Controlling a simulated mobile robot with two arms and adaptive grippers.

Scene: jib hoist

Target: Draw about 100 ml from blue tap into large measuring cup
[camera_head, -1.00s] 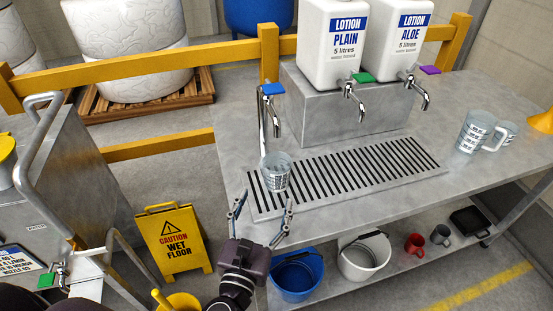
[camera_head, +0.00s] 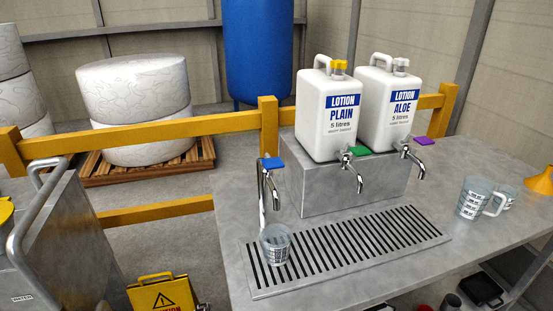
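The blue tap (camera_head: 272,163) stands at the left end of the bench, a chrome pipe with a blue lever on top. A clear measuring cup (camera_head: 276,246) with dark printed markings stands upright on the left end of the drain grate, beneath the blue tap. I cannot make out a stream or a liquid level in it. Neither of my grippers is in view.
Lotion taps with green (camera_head: 357,151) and purple (camera_head: 425,141) levers sit on a steel block beside the blue tap. The drain grate (camera_head: 420,240) is bare right of the cup. A yellow funnel (camera_head: 541,182) lies far right. A yellow wet-floor sign (camera_head: 160,290) stands lower left.

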